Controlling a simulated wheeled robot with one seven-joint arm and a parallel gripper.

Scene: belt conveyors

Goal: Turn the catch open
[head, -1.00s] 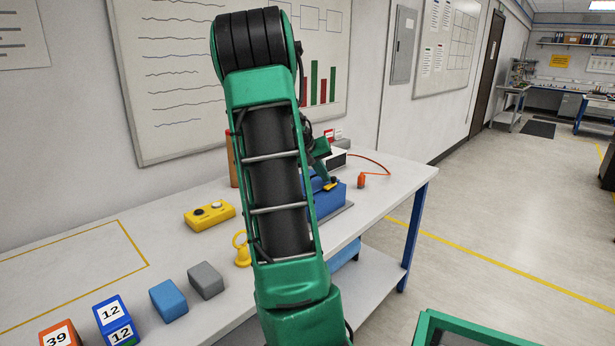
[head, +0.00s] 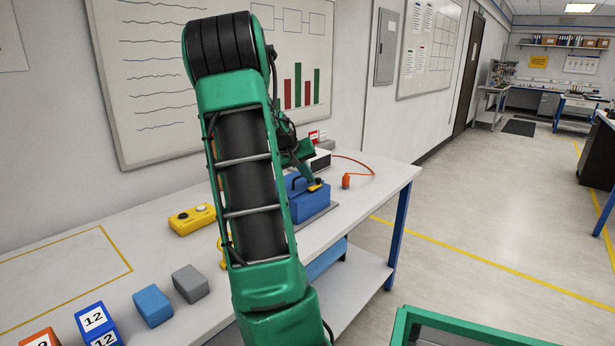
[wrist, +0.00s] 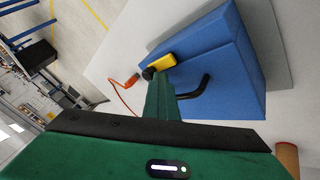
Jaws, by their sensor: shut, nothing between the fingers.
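A blue box (head: 311,209) sits on a grey plate near the right end of the white bench. Its yellow catch (head: 315,187) is on the box near its top edge. In the wrist view the blue box (wrist: 218,60) fills the upper right, with the yellow catch (wrist: 163,60) and a black knob at one end. A black bar handle (wrist: 193,88) stands on the box. My gripper (wrist: 156,82) is shut and empty, its tip right at the catch's black end. I cannot tell whether it touches. My gripper (head: 306,178) is partly hidden by my arm in the head view.
A yellow button box (head: 192,218), a grey block (head: 190,284), a blue block (head: 153,306) and numbered cubes (head: 95,322) stand along the bench.

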